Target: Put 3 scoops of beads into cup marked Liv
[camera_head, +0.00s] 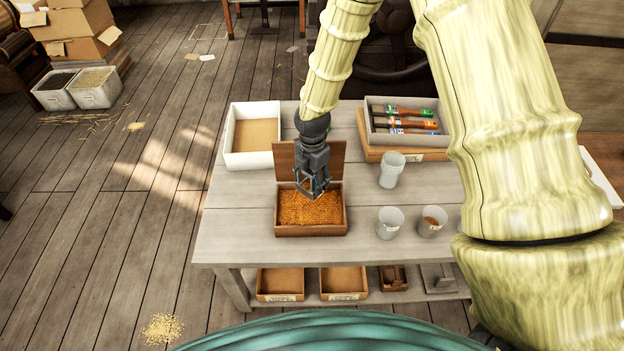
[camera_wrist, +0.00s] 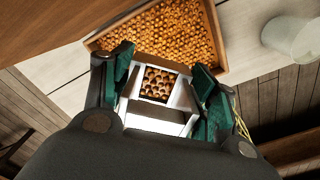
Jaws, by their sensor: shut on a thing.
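A wooden box of orange-brown beads (camera_head: 311,208) stands open on the table, its lid (camera_head: 297,158) raised at the back. My gripper (camera_head: 314,186) is over the box, low and close to the beads. In the wrist view it is shut on a pale scoop (camera_wrist: 180,116), with a green finger on each side. Beads (camera_wrist: 159,84) show inside the scoop's square opening. To the right stand a cup (camera_head: 389,223) and a second cup (camera_head: 432,221) with brown contents. Another cup is partly hidden by my arm. I cannot read any name on the cups.
A taller cup or stack of cups (camera_head: 392,168) stands behind the front cups. A white tray (camera_head: 232,150) is at the table's back left. A box of colourful-handled tools (camera_head: 403,119) is at the back right. The table left of the bead box is clear.

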